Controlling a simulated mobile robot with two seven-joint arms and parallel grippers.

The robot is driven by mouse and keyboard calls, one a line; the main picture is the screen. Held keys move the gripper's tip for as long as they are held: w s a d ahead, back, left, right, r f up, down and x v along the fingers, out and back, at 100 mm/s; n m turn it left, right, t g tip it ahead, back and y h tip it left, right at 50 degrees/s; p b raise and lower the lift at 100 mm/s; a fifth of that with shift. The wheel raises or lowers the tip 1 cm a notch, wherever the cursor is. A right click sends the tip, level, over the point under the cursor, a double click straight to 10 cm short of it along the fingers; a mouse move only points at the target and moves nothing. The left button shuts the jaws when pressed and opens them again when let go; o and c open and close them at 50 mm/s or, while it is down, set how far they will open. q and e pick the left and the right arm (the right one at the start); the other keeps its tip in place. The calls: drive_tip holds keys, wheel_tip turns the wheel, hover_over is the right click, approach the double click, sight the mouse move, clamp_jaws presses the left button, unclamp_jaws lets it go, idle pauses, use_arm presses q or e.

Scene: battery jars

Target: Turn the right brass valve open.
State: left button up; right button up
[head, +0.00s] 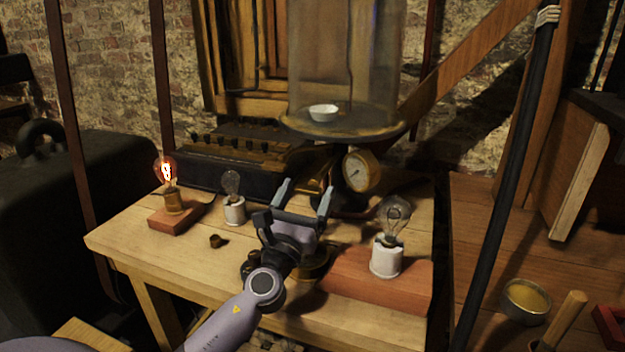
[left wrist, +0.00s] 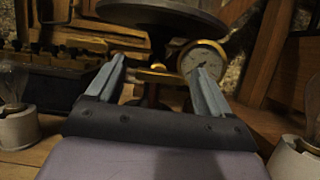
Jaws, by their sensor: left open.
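Brass valve parts (head: 315,187) sit under the round plate of the glass bell jar (head: 345,60), left of the pressure gauge. In the left wrist view a brass bar (left wrist: 157,75) shows between my fingers, with a dark post below it. I cannot tell from these frames which piece is the right valve or how it is turned. My left gripper (head: 304,189) is open, its fingers pointing toward the brass parts. I see no contact, and the gripper partly hides the pump base. My right gripper is not in view.
The gauge (head: 361,170) stands close to the right finger. A clear bulb (head: 388,235) on a red block is at right. A small bulb (head: 233,198) and a lit bulb (head: 170,185) are at left.

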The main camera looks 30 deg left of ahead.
sight(311, 185)
use_arm(q)
drive_tip(key=shift+x, duration=1.7)
drive_tip(key=c, duration=1)
